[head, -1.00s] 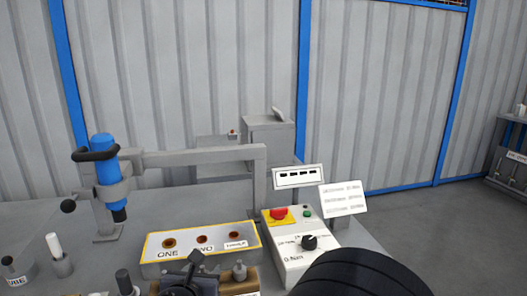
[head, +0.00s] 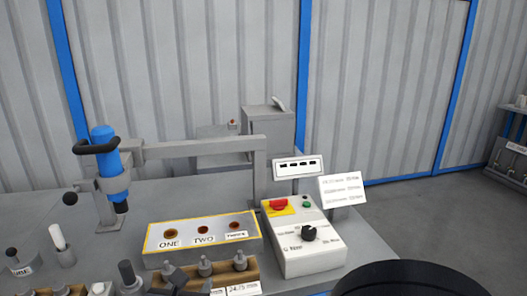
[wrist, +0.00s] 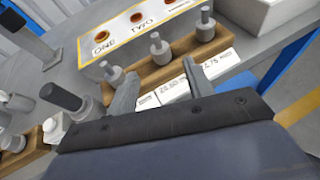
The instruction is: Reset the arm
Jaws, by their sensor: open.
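My gripper (wrist: 160,84) shows in the wrist view with its two grey fingers apart and nothing between them. It hangs over the front of the bench, by a wooden rack (wrist: 148,75) holding grey knobbed pieces.
A yellow-edged tray (head: 150,246) has several holes, with labels ONE and TWO readable. A control box (head: 290,262) with a red button and black knob stands right of it. White size labels (wrist: 175,90) front the rack.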

